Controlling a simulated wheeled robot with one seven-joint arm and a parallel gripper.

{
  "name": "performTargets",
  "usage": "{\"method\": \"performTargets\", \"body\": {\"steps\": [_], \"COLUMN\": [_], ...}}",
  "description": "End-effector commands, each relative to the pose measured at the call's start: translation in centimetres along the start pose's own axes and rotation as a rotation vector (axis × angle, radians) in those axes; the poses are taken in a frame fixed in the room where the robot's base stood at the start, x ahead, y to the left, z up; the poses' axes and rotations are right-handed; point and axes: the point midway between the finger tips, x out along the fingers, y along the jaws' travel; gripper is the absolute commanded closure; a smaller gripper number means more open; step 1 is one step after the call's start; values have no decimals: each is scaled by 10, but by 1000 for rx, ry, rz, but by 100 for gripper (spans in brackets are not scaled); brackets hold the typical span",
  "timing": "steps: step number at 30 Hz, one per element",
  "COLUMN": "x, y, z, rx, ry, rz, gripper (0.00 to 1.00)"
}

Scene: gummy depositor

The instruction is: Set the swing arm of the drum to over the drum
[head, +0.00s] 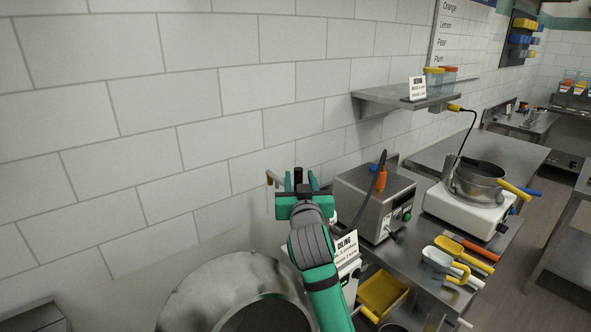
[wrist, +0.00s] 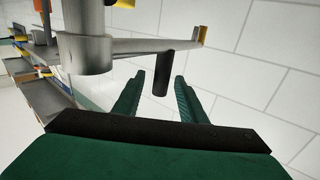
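The drum (head: 195,295) is a large shiny metal bowl at the bottom of the head view, its dark mouth partly cut off. The swing arm (wrist: 140,46) is a grey metal bar reaching right from a round post (wrist: 85,45) in the wrist view, with a yellow tip and a dark peg (wrist: 161,80) hanging down. In the head view only the bar's end (head: 274,178) shows, left of my gripper; the rest is hidden. My gripper (head: 299,180) is open above and beyond the drum's rim. In the wrist view, the peg appears between its green fingers (wrist: 159,78), with gaps on both sides.
A metal control box (head: 372,200) and an oiling sign (head: 345,244) stand right of my arm. A white-based pot machine (head: 468,205), scoops (head: 455,262) and a yellow bin (head: 383,292) are farther right. A tiled wall (head: 120,130) closes off the back.

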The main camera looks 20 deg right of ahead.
Motion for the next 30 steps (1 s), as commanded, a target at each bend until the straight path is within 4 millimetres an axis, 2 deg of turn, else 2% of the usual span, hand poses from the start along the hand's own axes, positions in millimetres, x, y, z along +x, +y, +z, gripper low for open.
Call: {"method": "performTargets", "body": {"steps": [3, 9, 15, 23, 27, 28, 30], "x": [22, 47, 57, 58, 58, 58, 58], "y": [-2, -5, -6, -6, -6, -5, -5], "z": [-1, 0, -1, 0, 0, 0, 0], "rx": [-1, -1, 0, 1, 1, 1, 1], "ry": [0, 0, 1, 1, 1, 1, 1], "rz": [-1, -5, -6, -6, -6, -6, -6], "gripper": [62, 62, 62, 62, 96, 100, 100]}}
